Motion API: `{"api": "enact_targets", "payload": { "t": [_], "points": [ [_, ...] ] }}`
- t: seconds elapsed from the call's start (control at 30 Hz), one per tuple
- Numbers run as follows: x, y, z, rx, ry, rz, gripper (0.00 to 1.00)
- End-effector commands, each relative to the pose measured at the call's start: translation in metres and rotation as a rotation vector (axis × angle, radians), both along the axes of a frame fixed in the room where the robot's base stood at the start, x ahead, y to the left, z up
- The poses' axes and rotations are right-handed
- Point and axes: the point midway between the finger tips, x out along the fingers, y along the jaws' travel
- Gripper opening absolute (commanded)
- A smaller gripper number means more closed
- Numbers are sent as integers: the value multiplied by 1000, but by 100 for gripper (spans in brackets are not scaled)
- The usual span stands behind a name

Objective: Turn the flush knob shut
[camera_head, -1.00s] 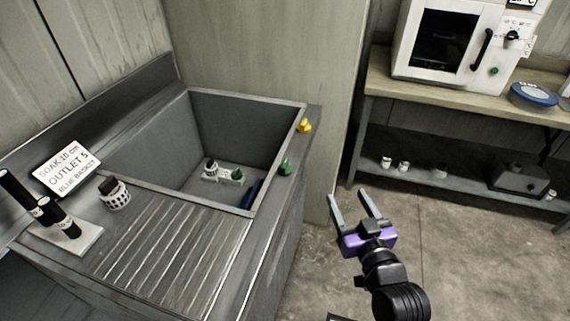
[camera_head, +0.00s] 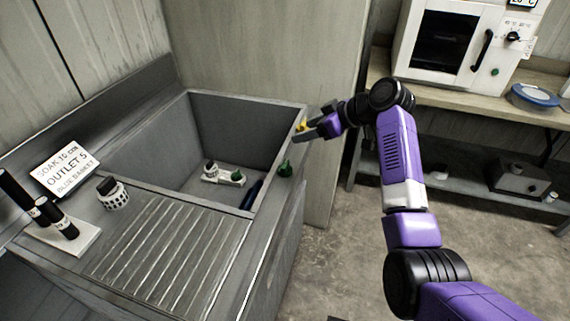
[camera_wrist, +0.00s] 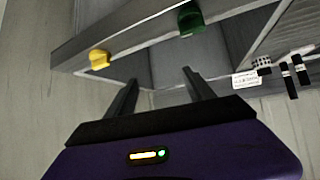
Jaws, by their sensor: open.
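Two knobs sit on the right rim of the grey sink (camera_head: 262,215): a yellow knob (camera_head: 301,124) at the far corner and a green knob (camera_head: 285,168) nearer. No label shows which is the flush knob. My gripper (camera_head: 303,135) is beside the yellow knob and partly covers it in the head view. In the wrist view my gripper (camera_wrist: 158,80) is open with nothing between its fingers. There the yellow knob (camera_wrist: 99,60) is beyond and left of the left finger, and the green knob (camera_wrist: 190,20) is farther up. Contact with either knob cannot be told.
A white perforated basket (camera_head: 114,194) stands on the drainboard, near a sign (camera_head: 66,168) and black-handled tools (camera_head: 55,215). A bench with an oven (camera_head: 455,45) stands right.

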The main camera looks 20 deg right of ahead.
Motion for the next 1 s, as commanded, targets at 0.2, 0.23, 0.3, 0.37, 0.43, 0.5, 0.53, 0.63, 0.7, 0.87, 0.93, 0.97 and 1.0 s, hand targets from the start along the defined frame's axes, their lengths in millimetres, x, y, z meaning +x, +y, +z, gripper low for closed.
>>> {"api": "enact_targets", "payload": {
  "t": [0.2, 0.23, 0.3, 0.37, 0.43, 0.5, 0.53, 0.63, 0.7, 0.87, 0.93, 0.97, 1.0],
  "points": [
    [-42, 25, -33, -24, 110, 228, 62],
    [-45, 26, -34, -30, 114, 246, 62],
    [-48, 28, -37, -43, 114, 272, 62],
    [-46, 30, -39, -46, 110, 277, 62],
    [-43, 35, -44, -47, 109, 279, 62],
    [-39, 41, -51, -46, 111, 278, 62],
    [-37, 43, -54, -46, 109, 277, 62],
    [-30, 53, -66, -46, 110, 276, 62],
    [-26, 58, -73, -47, 110, 275, 62],
    [-18, 68, -86, -46, 109, 273, 62],
    [-17, 70, -89, -46, 109, 273, 62],
    [-16, 71, -90, -47, 108, 274, 62],
    [-16, 71, -91, -48, 108, 273, 62]
  ]
}}
